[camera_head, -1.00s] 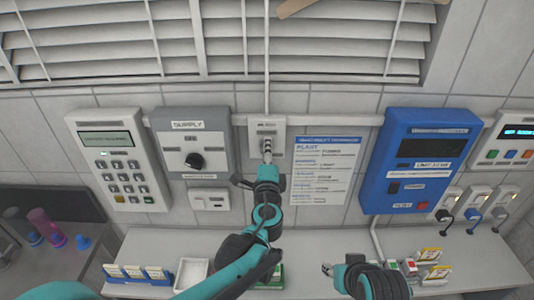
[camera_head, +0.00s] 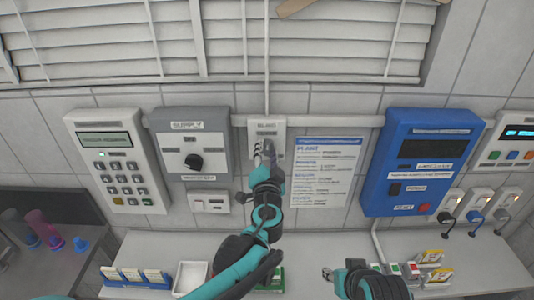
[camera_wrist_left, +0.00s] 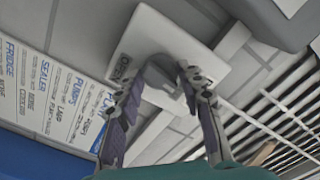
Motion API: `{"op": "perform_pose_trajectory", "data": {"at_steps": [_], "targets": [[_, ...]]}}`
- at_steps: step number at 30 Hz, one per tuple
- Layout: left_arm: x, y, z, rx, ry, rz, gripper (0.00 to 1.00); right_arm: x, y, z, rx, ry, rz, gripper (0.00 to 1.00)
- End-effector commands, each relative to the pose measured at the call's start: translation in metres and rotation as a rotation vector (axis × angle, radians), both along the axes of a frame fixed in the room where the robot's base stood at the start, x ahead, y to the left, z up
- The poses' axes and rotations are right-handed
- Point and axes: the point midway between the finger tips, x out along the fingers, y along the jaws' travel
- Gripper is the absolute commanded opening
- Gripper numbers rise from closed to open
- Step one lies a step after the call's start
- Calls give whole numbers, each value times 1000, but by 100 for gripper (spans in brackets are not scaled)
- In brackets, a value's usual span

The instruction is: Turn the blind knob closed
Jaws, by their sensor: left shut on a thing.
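The blind control is a small white wall plate (camera_head: 266,127) below the window, with a short label at its top. The plate also shows in the left wrist view (camera_wrist_left: 160,38), tilted, with a dark-lettered label at one edge. My left gripper (camera_head: 264,154) reaches up to the plate. The slatted blind (camera_head: 200,45) hangs above. My right gripper (camera_head: 328,272) hangs low over the counter, away from the plate.
A grey supply box (camera_head: 187,142) and a keypad (camera_head: 125,175) are left of the plate. A printed notice (camera_head: 325,172) and a blue box (camera_head: 415,150) are to its right. A white counter (camera_head: 310,245) below carries small trays and cards.

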Motion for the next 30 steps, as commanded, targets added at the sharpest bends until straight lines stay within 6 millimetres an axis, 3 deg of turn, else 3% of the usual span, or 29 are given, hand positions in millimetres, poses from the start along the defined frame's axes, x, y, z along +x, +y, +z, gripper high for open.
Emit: {"op": "perform_pose_trajectory", "data": {"at_steps": [9, 23, 24, 26, 30], "targets": [[0, 0, -1, -101, 1, -1, 9, 0, 0, -1, 0, 0, 0, 40], [0, 0, -1, -116, 1, -1, 9, 0, 0, -1, 0, 0, 0, 40], [0, 0, -1, -116, 1, -1, 40, 0, 0, -1, 0, 0, 0, 40], [0, 0, -1, -115, 1, -1, 56, 0, 0, -1, 0, 0, 0, 40], [0, 0, 0, -114, 1, -1, 58, 0, 0, -1, 0, 0, 0, 40]]}}
